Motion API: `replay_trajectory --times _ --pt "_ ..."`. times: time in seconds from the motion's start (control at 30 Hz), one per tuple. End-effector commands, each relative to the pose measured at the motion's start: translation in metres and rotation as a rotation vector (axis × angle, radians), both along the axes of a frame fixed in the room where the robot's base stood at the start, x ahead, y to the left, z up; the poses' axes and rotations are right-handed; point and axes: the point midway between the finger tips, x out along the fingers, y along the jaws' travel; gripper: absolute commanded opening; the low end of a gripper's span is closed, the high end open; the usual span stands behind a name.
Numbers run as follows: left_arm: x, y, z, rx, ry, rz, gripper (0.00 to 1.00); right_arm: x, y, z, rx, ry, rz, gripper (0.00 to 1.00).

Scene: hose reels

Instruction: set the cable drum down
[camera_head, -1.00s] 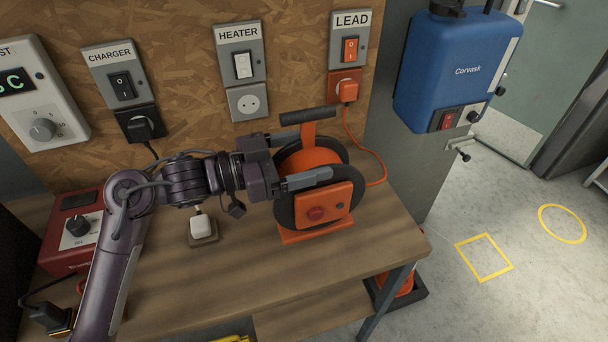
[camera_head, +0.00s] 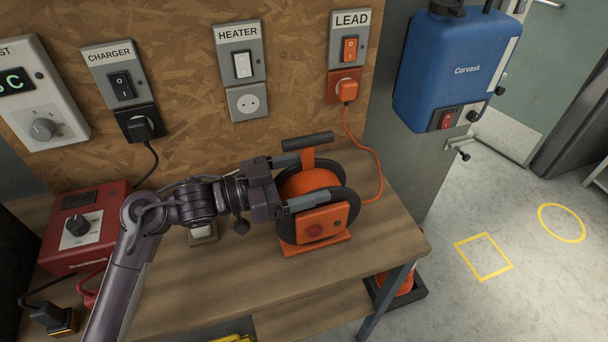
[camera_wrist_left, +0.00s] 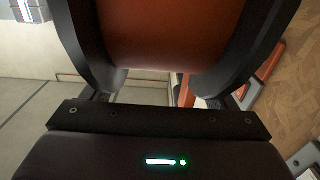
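The cable drum (camera_head: 318,222) is orange with black side discs, a black top handle and an orange foot. It is upright over the right part of the wooden workbench (camera_head: 225,290), its foot at or very close to the top; I cannot tell if it touches. My left gripper (camera_head: 308,180) is shut on the drum, one finger along each side disc. In the left wrist view the orange core (camera_wrist_left: 170,35) shows between the two dark discs. An orange cable runs from the drum area to the plug (camera_head: 347,90) under the LEAD switch. My right gripper is not in view.
The wall board carries CHARGER (camera_head: 123,85), HEATER (camera_head: 243,65) and LEAD switches. A red box (camera_head: 85,232) is on the bench at left. A small white object (camera_head: 203,231) is partly hidden under my arm. A blue unit (camera_head: 455,70) hangs at right.

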Motion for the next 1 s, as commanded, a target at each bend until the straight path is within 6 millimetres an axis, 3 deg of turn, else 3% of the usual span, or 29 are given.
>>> replay_trajectory --times 0.03,0.13,0.47,1.0 --pt "0.0 0.0 0.0 0.001 0.0 -0.001 0.87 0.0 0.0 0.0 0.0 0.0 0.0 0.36" --pt "0.0 0.0 0.0 0.001 0.0 -0.001 1.0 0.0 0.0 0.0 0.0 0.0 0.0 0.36" --pt "0.0 0.0 0.005 0.0 -0.001 0.0 1.0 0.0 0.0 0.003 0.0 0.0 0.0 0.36" --pt "-0.031 0.096 0.0 0.003 0.002 0.001 1.0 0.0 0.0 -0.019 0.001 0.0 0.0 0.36"
